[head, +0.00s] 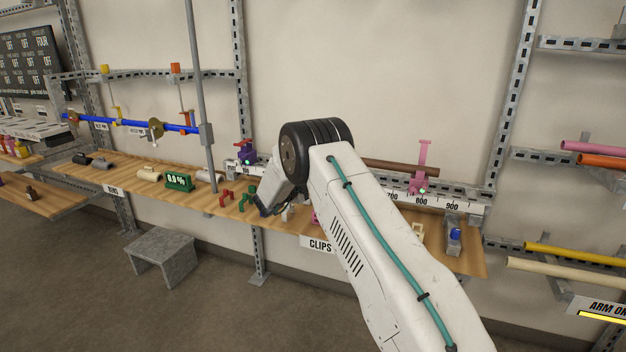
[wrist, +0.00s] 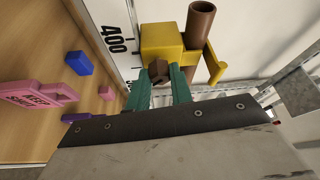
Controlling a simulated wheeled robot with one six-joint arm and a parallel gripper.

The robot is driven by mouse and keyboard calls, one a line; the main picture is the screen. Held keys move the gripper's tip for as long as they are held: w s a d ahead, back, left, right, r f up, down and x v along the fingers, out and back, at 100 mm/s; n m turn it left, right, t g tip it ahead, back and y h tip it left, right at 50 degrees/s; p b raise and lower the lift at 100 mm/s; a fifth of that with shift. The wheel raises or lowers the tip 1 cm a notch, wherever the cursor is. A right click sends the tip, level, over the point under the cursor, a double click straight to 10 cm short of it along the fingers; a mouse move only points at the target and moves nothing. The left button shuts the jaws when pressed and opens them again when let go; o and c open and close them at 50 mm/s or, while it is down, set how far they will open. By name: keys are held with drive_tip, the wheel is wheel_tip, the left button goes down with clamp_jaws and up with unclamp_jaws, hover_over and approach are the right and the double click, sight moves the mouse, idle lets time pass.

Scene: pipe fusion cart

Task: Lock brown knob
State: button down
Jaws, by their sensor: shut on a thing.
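In the wrist view the brown knob (wrist: 158,71) sits at the near face of a yellow clamp block (wrist: 163,42). My gripper (wrist: 160,86), with teal fingers, is shut on the knob, one finger on each side. A brown pipe (wrist: 201,22) stands out of the clamp, and a yellow lever (wrist: 213,66) sticks out beside it. In the head view the brown pipe (head: 400,166) runs behind my arm; the knob and yellow clamp are hidden there by my arm.
The wooden shelf (head: 150,177) below holds clips and fittings. A pink tag (wrist: 38,96) and blue block (wrist: 78,63) lie left in the wrist view.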

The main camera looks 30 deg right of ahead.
drive_tip(key=shift+r+m+g+y, duration=0.15)
drive_tip(key=shift+m+y, duration=0.5)
drive_tip(key=shift+m, duration=0.9)
drive_tip(key=shift+f+m+g+y, duration=0.15)
drive_tip(key=shift+m+y, duration=0.5)
drive_tip(key=shift+m, duration=0.9)
drive_tip(key=shift+r, duration=0.1)
drive_tip(key=c, duration=1.5)
unclamp_jaws()
drive_tip(key=v, duration=0.8)
drive_tip(key=shift+s+d, duration=0.1)
